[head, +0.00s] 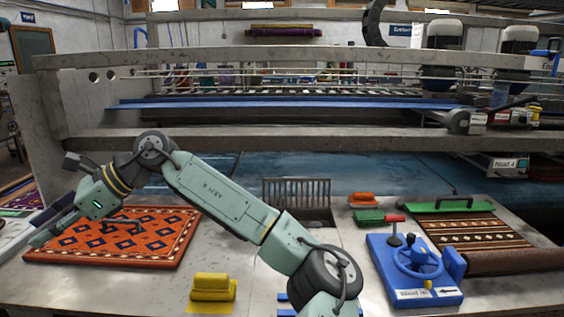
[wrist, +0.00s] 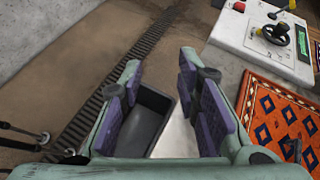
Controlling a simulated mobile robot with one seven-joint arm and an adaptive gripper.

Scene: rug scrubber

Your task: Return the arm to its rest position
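My arm stretches left across the grey table (head: 255,285) in the head view. My gripper (head: 48,222) is at the table's left side, by the orange patterned rug (head: 165,243), pointing down and left. In the wrist view my gripper (wrist: 160,65) is open, with its purple pads well apart and nothing between them. Below it lie the brown floor, a dark grey bin (wrist: 148,128) and a floor drain grate (wrist: 98,100). The orange rug (wrist: 285,115) also shows at the right of the wrist view.
A yellow block (head: 212,290), a blue valve unit (head: 412,275), an orange brush (head: 362,199), a green brush (head: 368,217) and a partly rolled brown rug (head: 465,240) are on the table. A control box (wrist: 268,45) stands beside the gripper. Concrete beams (head: 300,140) cross behind the table.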

